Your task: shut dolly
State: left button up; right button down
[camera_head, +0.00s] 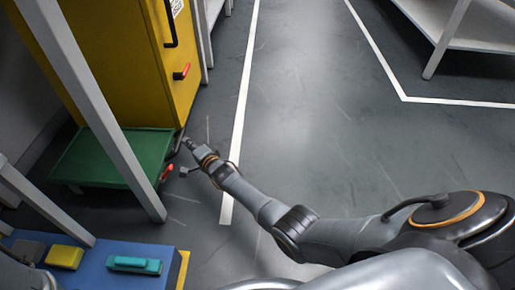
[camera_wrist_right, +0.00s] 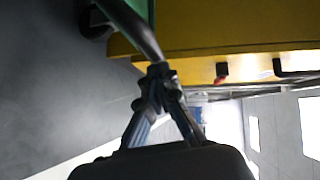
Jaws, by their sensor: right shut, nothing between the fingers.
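The green dolly (camera_head: 105,155) is a low flat platform at the left of the head view, against the foot of the yellow cabinet (camera_head: 110,60). A red piece (camera_head: 166,172) shows at its near right edge. A corner of green (camera_wrist_right: 145,10) shows at the top of the right wrist view, with a dark wheel (camera_wrist_right: 95,22) beside it. My right gripper (camera_head: 186,141) is shut and empty at the dolly's right side, by the cabinet's lower corner. In the wrist view its fingertips (camera_wrist_right: 158,70) are at the end of a dark bar (camera_wrist_right: 132,25); contact cannot be told.
A grey slanting post (camera_head: 100,100) stands in front of the dolly. A blue surface (camera_head: 95,268) with a yellow block (camera_head: 64,257) and a teal item (camera_head: 134,265) lies at bottom left. The cabinet has a red latch (camera_head: 181,72). Open floor lies to the right.

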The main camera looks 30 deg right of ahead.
jog(key=w+a+b, duration=0.2)
jog(key=a, duration=0.1)
jog(key=w+a+b, duration=0.1)
jog(key=a, duration=0.1)
jog(key=shift+w+a+f, duration=0.1)
jog(key=shift+w+f, duration=0.05)
jog(key=shift+w, duration=0.15)
jog(key=shift+a, duration=0.1)
jog(key=shift+a+r, duration=0.1)
jog(key=shift+r, duration=0.15)
